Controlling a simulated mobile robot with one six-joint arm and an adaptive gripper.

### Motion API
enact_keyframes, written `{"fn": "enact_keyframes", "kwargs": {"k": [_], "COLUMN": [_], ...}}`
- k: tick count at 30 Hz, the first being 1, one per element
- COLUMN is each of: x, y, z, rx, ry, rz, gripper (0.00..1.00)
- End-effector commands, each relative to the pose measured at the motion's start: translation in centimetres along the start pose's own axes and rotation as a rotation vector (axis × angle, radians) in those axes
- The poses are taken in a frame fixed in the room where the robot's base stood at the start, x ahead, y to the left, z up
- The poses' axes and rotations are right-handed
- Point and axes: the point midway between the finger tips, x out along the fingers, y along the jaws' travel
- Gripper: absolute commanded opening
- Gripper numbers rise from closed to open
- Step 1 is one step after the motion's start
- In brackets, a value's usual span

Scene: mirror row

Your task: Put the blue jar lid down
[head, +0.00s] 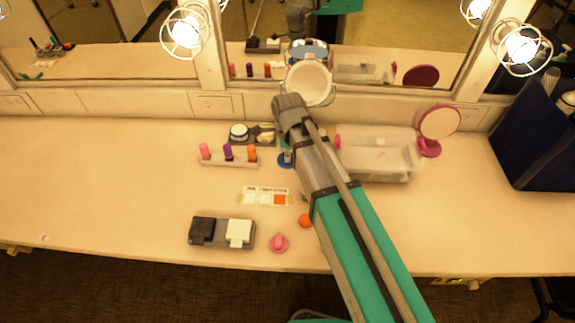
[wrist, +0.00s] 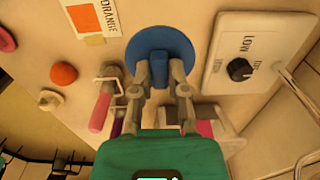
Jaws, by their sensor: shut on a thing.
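The blue jar lid (wrist: 160,38) is a round disc with a raised blue grip tab. In the wrist view my gripper (wrist: 160,70) is shut on that tab, one finger on each side. In the head view a sliver of the blue lid (head: 286,161) shows beside my arm, over the counter right of the lipstick rack; the arm hides the rest. I cannot tell whether the lid touches the surface below it.
A rack of lipsticks (head: 229,161) and a dark tray with a jar (head: 239,132) stand left of my arm. A clear box (head: 375,160) and pink mirror (head: 439,123) stand right. An orange ball (head: 305,220) and colour card (head: 264,197) lie nearer. The left counter is clear.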

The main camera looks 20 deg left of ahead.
Motion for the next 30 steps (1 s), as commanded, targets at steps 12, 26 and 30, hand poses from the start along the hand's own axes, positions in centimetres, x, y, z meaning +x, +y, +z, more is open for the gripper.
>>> {"fn": "enact_keyframes", "kwargs": {"k": [12, 26, 30], "x": [3.0, 3.2, 4.2], "y": [-2.4, -2.6, -3.3], "z": [0.4, 0.4, 0.6], "rx": [0.001, 0.002, 0.002], "ry": [0.0, 0.0, 0.0], "rz": [0.0, 0.0, 0.0], "gripper": [0.0, 0.0, 0.0]}}
